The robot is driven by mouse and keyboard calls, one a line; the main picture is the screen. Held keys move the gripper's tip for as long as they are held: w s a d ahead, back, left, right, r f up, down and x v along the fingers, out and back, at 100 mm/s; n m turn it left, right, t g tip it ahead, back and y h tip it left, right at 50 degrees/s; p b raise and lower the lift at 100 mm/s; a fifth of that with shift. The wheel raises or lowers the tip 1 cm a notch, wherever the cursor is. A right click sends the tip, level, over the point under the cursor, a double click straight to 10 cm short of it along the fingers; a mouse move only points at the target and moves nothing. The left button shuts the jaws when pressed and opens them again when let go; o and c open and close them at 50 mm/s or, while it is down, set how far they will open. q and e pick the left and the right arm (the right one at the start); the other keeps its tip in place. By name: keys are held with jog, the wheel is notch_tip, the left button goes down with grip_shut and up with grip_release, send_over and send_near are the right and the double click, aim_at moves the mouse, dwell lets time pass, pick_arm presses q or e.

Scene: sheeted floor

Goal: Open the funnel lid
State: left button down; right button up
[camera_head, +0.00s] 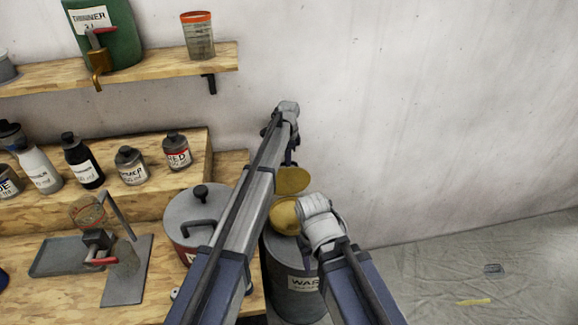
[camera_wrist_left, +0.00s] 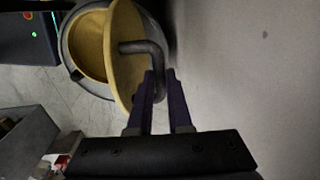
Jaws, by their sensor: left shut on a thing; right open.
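The yellow funnel (camera_head: 285,215) sits on a grey drum (camera_head: 295,290) with a partly hidden label. Its yellow lid (camera_head: 293,181) stands raised and tilted off the funnel mouth. In the left wrist view the lid (camera_wrist_left: 122,70) is steep, nearly edge-on, with the funnel's bowl (camera_wrist_left: 88,45) open beside it. My left gripper (camera_wrist_left: 160,78) is shut on the lid's dark bent handle (camera_wrist_left: 153,55). In the head view my left gripper (camera_head: 291,158) is mostly hidden behind its arm. My right gripper (camera_head: 318,222) is open beside the funnel; its fingers are largely hidden by its wrist.
A red-labelled pot with a grey lid (camera_head: 199,212) stands left of the drum, partly behind my left arm. Several bottles and a metal stand (camera_head: 125,275) occupy the wooden bench. A shelf (camera_head: 150,68) hangs above. The sheeted floor (camera_head: 440,265) at right is mostly clear.

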pick_arm(q)
jog(key=shift+w+a+f, duration=0.1)
jog(key=shift+w+a, duration=0.05)
jog(key=shift+w, duration=0.35)
jog(key=c, duration=0.8)
grip_release()
jog(key=shift+c, duration=0.2)
jog(key=r+p, duration=0.7)
jog(key=r, duration=0.1)
jog(key=shift+s+p, duration=0.25)
jog(key=shift+p, duration=0.15)
jog(key=shift+f, duration=0.1)
